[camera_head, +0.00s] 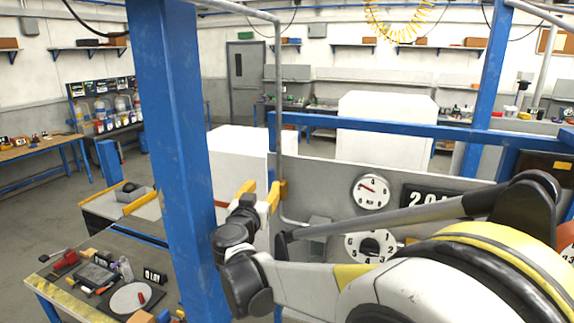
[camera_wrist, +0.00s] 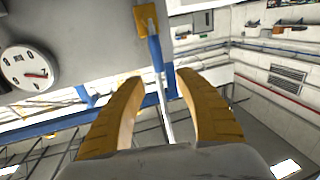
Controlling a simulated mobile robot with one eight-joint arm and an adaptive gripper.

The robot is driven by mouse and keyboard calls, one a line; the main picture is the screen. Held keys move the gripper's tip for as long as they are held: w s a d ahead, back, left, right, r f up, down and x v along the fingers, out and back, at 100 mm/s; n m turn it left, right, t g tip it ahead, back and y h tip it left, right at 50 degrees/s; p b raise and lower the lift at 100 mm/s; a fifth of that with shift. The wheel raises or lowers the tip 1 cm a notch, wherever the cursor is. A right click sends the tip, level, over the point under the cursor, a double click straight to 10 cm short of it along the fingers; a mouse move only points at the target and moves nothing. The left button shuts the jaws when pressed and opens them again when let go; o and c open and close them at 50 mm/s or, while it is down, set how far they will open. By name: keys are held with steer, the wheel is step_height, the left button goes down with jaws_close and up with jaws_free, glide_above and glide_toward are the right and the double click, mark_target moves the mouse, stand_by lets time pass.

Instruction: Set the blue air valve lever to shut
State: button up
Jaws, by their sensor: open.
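The blue air valve lever (camera_wrist: 155,52) shows in the wrist view, hanging from a yellow valve body (camera_wrist: 147,20). My gripper (camera_wrist: 160,79) is open, and the lever's lower part lines up with the gap between its fingers. I cannot tell whether the lever is inside the gap or beyond it; no contact shows. In the head view my gripper (camera_head: 258,189) is beside the yellow valve body (camera_head: 283,188) on the grey vertical pipe (camera_head: 278,100). I cannot make out the lever there.
A blue post (camera_head: 168,130) stands close to the left of my gripper. A grey panel with a round gauge (camera_head: 371,192) and a dark number display (camera_head: 430,197) lies to the right. A blue rail (camera_head: 385,128) crosses behind. A cluttered workbench (camera_head: 65,290) is at lower left.

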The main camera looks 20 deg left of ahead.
mark_target(271, 175)
steer(key=w, duration=0.3)
steer(key=w+p, duration=0.1)
steer(key=w, duration=0.2)
steer(key=w+a, duration=0.1)
steer(key=w, duration=0.2)
steer(key=shift+w, duration=0.15)
jaws_close()
